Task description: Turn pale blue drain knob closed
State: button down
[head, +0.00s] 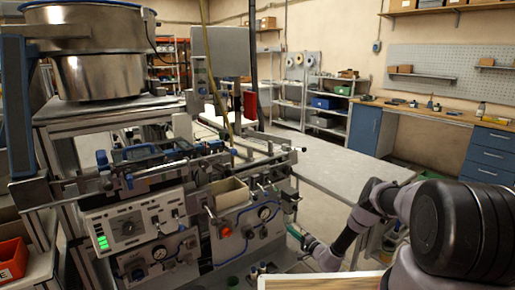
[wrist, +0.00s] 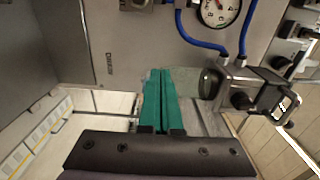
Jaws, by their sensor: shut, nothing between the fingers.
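My gripper (wrist: 159,74) is shut and empty, its green fingers side by side and pointing at the machine's front panel in the wrist view. In the head view my gripper (head: 291,230) is beside the lower right of the machine. A pale grey-green piece (wrist: 190,80) shows just behind and right of the fingertips. I cannot tell whether it is the pale blue drain knob, or whether the fingers touch it. A small dark label (wrist: 108,63) is on the panel to the left.
A round gauge (wrist: 219,10) with blue hoses (wrist: 197,43) is above the fingers. A metal fitting (wrist: 245,82) juts out close on their right. The machine (head: 130,222) fills the left of the head view; a grey table (head: 335,172) stands behind my arm.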

jog(key=shift+w+d+f, duration=0.1)
jog(key=shift+w+d, duration=0.05)
jog(key=shift+d, duration=0.05)
dwell(0.4)
jog(key=shift+f, duration=0.7)
jog(key=v, duration=0.6)
jog(key=shift+s+a, duration=0.3)
jog(key=shift+a, duration=0.1)
jog(key=shift+f, duration=0.15)
